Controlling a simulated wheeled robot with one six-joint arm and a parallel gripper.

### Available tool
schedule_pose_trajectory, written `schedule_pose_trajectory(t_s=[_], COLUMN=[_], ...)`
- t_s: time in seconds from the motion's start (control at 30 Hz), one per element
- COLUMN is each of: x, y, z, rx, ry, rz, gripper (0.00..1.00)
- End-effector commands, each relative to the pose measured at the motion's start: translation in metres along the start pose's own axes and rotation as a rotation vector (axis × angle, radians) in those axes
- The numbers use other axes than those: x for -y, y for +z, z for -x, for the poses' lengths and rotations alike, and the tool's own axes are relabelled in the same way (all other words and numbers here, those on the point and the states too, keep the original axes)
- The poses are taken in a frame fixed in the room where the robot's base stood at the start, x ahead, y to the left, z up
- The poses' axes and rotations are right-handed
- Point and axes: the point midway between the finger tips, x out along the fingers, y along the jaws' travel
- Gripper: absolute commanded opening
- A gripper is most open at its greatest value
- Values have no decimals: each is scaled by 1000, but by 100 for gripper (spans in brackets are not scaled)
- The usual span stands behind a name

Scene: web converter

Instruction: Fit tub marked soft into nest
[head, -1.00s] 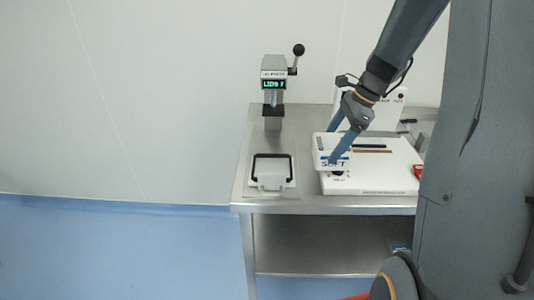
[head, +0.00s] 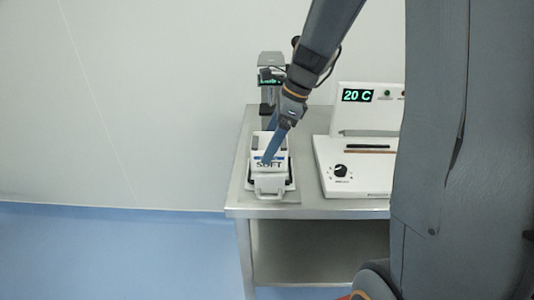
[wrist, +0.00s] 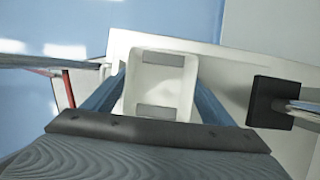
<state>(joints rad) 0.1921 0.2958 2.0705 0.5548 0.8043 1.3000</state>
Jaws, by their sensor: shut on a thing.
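The white tub marked SOFT (head: 268,164) is held in my gripper (head: 268,158), whose blue fingers are shut on it. In the head view the tub appears over the nest (head: 273,187), a white piece with a dark frame on a plate at the left of the steel table. I cannot tell whether the tub touches the nest. The tub hides most of the nest's dark frame. In the wrist view the white tub (wrist: 160,79) sits between the two blue fingers of my gripper (wrist: 158,88), with grey patches on its inside.
A press with a green display (head: 271,78) stands behind the nest, partly hidden by my arm. A white hotplate (head: 352,179) with a knob stands to the right; its display panel (head: 359,96) reads 20 C. A narrow strip of steel table (head: 308,190) lies bare between nest and hotplate.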

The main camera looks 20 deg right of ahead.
Motion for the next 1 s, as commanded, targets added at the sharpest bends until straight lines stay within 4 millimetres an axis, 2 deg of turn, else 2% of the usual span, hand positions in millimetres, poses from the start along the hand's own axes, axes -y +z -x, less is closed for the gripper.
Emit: schedule_pose_trajectory(t_s=[0.33, 0.83, 0.87, 0.93, 1.0], x=[1, 0, 0, 0, 0], y=[-13, -14, -14, -14, -14], z=[-29, -34, -34, -34, -34], rx=[-1, -1, -1, -1, -1], ry=[0, 2, 2, 2, 2], rz=[-1, 1, 1, 2, 2], gripper=[55, 55, 81, 93, 96])
